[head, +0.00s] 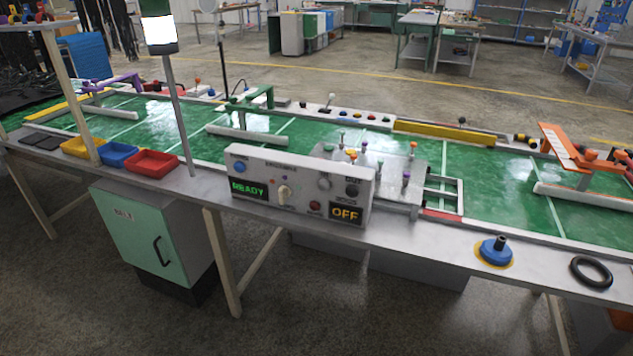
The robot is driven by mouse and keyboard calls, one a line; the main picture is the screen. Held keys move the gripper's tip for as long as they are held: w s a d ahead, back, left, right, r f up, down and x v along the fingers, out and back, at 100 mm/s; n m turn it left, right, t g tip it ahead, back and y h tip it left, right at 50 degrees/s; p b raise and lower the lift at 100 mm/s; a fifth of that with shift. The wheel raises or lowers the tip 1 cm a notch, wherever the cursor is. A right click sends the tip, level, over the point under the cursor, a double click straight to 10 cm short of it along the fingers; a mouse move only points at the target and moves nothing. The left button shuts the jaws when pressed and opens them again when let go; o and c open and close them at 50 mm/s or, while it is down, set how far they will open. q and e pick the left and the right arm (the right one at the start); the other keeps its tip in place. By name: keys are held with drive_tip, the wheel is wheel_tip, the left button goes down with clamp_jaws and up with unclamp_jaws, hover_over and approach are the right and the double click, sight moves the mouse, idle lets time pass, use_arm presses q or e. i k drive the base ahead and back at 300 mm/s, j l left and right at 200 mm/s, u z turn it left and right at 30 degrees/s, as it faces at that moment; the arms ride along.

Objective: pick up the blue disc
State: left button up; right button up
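The blue disc (495,252) lies on the grey front ledge of the long workbench, at the right of the head view. It has a short black knob standing up from its middle, and a yellow ring shows around its base. Neither of my grippers is in the head view, so their distance from the disc cannot be seen. Nothing covers the disc.
A black ring (591,271) lies just right of the disc. A control box (299,188) reading READY and OFF stands left on the ledge. Red (151,163), blue and yellow trays are farther left. The ledge between box and disc is mostly clear.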

sight(497, 252)
drive_tip(key=l+u, duration=0.35)
drive_tip(key=k+l+u, duration=0.15)
drive_tip(key=l+u, duration=0.2)
drive_tip(key=k+l+u, duration=0.1)
drive_tip(key=l, duration=0.2)
drive_tip(key=k+l+u, duration=0.15)
drive_tip(key=l, duration=0.2)
drive_tip(key=l+u, duration=0.1)
drive_tip(key=l, duration=0.2)
drive_tip(key=k+l+u, duration=0.1)
drive_tip(key=k+l, duration=0.15)
drive_tip(key=l, duration=0.15)
drive_tip(key=k+l+u, duration=0.1)
drive_tip(key=k+l, duration=0.35)
drive_tip(key=l, duration=0.2)
drive_tip(key=k+l, duration=0.25)
drive_tip(key=l, duration=0.2)
drive_tip(key=k+l, duration=0.2)
drive_tip(key=l, duration=0.2)
drive_tip(key=k+l, duration=0.25)
drive_tip(key=l, duration=0.2)
